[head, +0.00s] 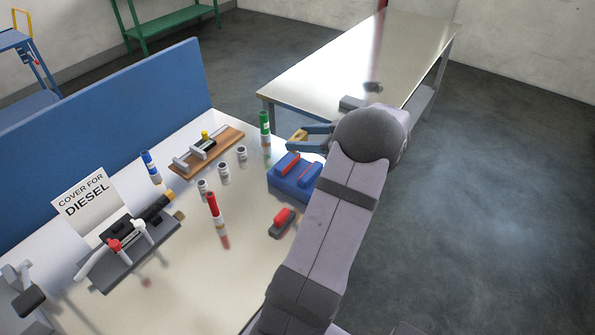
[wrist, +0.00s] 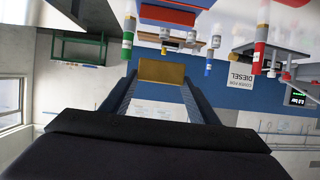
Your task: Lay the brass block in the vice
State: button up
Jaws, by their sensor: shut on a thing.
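The brass block (head: 297,136) is held between the two blue-grey fingertips of my gripper (head: 303,139). In the wrist view, the brass block (wrist: 161,72) spans the gap between the fingers of my gripper (wrist: 161,76). The vice appears to be the blue body with two red strips on top (head: 281,186), at the table's right edge. In the head view my gripper is just beyond it, and my arm covers part of its right side. In the wrist view its blue and red parts (wrist: 168,16) show at the top, apart from the block.
A green-topped tube (head: 265,123) stands close left of my gripper. A wooden board with grey brackets (head: 225,142), several small grey-white cups, a red marker (head: 213,206) and a red-topped dark piece (head: 283,222) are nearby. A blue panel (head: 110,105) lines the back.

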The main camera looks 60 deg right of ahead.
jog(key=shift+w+a+r, duration=0.1)
jog(key=shift+a+r, duration=0.1)
jog(key=shift+r, duration=0.1)
jog(key=shift+d+f+p, duration=0.1)
jog(key=shift+f+p, duration=1.1)
jog(key=shift+f, duration=3.85)
jog(key=shift+f, duration=0.2)
jog(key=o, duration=1.5)
jog(key=shift+c, duration=0.2)
jog(key=shift+r, duration=0.15)
jog(key=b+v, duration=0.3)
jog(key=v, duration=0.9)
